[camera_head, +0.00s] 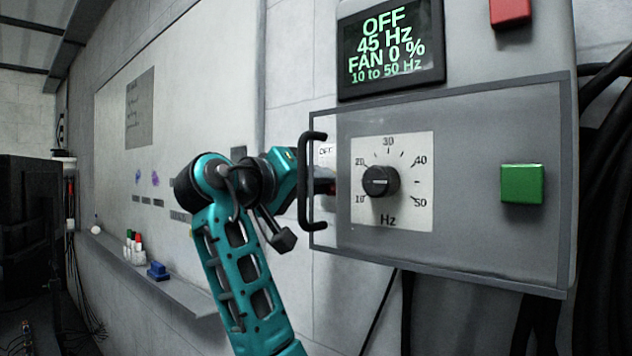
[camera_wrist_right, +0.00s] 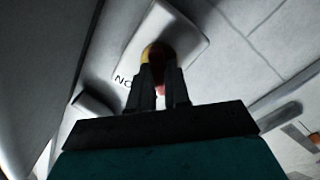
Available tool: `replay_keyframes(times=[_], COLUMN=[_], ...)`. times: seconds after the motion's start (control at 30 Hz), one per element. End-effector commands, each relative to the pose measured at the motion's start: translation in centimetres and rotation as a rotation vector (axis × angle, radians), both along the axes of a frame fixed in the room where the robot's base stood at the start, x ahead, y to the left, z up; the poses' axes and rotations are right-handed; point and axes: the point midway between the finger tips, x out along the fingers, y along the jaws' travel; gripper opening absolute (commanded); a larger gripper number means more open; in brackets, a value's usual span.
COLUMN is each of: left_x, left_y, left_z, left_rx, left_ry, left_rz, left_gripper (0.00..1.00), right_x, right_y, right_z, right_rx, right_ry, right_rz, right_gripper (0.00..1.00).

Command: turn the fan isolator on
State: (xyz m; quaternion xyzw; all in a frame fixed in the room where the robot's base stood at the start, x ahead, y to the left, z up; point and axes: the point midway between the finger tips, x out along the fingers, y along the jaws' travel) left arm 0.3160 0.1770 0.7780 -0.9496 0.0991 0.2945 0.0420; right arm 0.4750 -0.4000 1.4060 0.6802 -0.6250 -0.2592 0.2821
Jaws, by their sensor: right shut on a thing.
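The fan isolator is a pale plate (camera_wrist_right: 185,38) with a red and yellow switch handle (camera_wrist_right: 154,56), seen in the right wrist view. In the head view a part of the isolator (camera_head: 326,153) marked "OFF" shows behind the clear cover's black handle. My right gripper (camera_wrist_right: 162,82) is shut on the switch handle, its two dark fingers on either side of it. In the head view the right gripper (camera_head: 318,185) is partly hidden behind the cover handle. My left gripper is not in view.
A grey control box carries a display (camera_head: 390,48) reading OFF, 45 Hz, FAN 0 %. A clear cover (camera_head: 470,150) with a black handle (camera_head: 306,182) lies over the Hz dial (camera_head: 381,182) and green button (camera_head: 522,184). A red button (camera_head: 510,11) is above. Cables hang at right.

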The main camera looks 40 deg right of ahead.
Motion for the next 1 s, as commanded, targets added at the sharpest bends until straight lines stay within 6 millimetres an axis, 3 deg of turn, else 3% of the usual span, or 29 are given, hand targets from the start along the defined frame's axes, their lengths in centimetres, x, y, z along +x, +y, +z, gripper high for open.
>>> replay_keyframes(times=[0.57,1.0], left_x=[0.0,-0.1], left_y=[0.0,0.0], left_z=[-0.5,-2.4], left_rx=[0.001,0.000], left_ry=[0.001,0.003], left_rz=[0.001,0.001], left_gripper=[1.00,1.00], right_x=[0.0,-0.2], right_y=[0.1,0.1], right_z=[-0.1,-0.1], right_rx=[0.009,0.038], right_ry=[-0.068,-0.422], right_rz=[0.001,0.002], right_gripper=[0.00,0.00])
